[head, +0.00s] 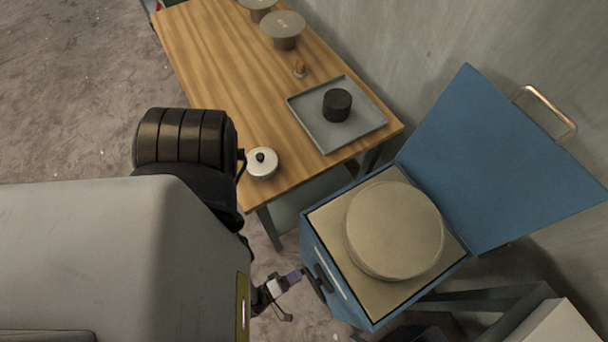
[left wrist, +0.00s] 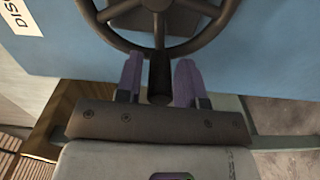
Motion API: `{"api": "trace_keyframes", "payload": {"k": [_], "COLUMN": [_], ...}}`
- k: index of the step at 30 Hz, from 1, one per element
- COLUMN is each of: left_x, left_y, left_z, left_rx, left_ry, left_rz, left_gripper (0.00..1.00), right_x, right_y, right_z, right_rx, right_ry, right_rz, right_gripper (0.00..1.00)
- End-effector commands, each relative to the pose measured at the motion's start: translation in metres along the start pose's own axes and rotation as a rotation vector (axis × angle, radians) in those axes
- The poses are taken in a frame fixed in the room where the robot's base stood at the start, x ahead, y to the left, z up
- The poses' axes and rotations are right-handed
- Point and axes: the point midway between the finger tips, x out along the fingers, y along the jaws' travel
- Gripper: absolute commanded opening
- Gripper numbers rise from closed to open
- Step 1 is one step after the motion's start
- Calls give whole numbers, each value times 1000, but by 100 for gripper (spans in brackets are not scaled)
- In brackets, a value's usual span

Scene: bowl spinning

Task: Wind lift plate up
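A blue box (head: 312,246) stands at the right with its lid (head: 495,155) open. A round beige lift plate (head: 395,230) lies in its square top opening. A dark handwheel (head: 319,283) is on the box's side; it also shows in the left wrist view (left wrist: 107,14). My left gripper (head: 292,277) is at the wheel. In the left wrist view its purple fingers (left wrist: 159,82) stand apart, one on each side of the wheel's dark handle (left wrist: 160,78), with a small gap visible. My right gripper is not in view.
A grey wall (head: 425,50) stands behind. Floor (head: 70,90) is clear at the left.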

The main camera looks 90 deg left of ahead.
Motion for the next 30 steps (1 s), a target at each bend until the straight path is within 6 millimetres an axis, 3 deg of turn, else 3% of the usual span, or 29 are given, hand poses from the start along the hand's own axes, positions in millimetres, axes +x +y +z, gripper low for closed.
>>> {"api": "trace_keyframes", "payload": {"k": [4,14,30], "left_x": [0,-6,-102], "left_y": [0,-1,-3], "left_z": [0,0,0], "left_rx": [0,1,1], "left_ry": [0,-1,-1], "left_rz": [-1,-3,-3], "left_gripper": [48,48,48], "right_x": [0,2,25], "right_y": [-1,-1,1], "right_z": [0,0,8], "right_rx": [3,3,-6], "right_ry": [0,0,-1], "right_rz": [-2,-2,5], "right_gripper": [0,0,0]}}
